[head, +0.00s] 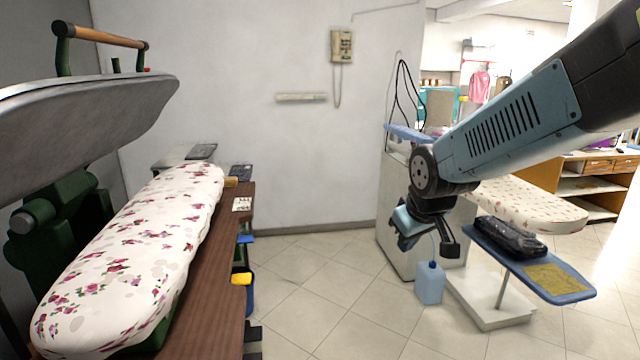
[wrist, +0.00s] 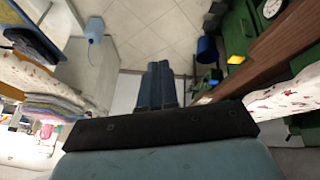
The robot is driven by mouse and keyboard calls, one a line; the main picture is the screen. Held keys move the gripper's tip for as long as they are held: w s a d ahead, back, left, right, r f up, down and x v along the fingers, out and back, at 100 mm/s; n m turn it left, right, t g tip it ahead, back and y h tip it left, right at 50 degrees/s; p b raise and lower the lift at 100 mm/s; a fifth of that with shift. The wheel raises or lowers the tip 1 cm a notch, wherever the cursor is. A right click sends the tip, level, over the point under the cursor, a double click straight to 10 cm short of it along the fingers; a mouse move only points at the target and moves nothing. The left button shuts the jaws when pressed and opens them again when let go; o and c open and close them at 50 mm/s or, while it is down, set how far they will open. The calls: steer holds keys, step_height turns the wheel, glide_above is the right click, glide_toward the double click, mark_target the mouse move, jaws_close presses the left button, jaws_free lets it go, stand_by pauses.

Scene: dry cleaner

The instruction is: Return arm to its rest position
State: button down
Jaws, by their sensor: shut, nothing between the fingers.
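My arm reaches in from the upper right of the head view. My gripper (head: 432,250) hangs at its end, pointing down, in front of the pale cabinet side. In the wrist view my gripper (wrist: 160,70) shows its two fingers side by side, shut with nothing between them. It is in the air over the tiled floor and touches nothing that I can see.
A floral pressing board (head: 135,260) on a brown table stands at the left, under a raised grey press head (head: 90,105). A blue jug (head: 429,284) and a blue-edged board (head: 530,262) are near my gripper. The middle floor (head: 310,290) is clear.

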steer(key=s+d+r+m, duration=0.2)
steer(key=s+d+r, duration=0.1)
steer(key=s, duration=0.4)
steer(key=s+d+r+m, duration=0.3)
steer(key=s+r, duration=0.1)
steer(key=s, duration=0.3)
steer(key=shift+s+r, duration=0.3)
steer(key=shift+a, duration=0.1)
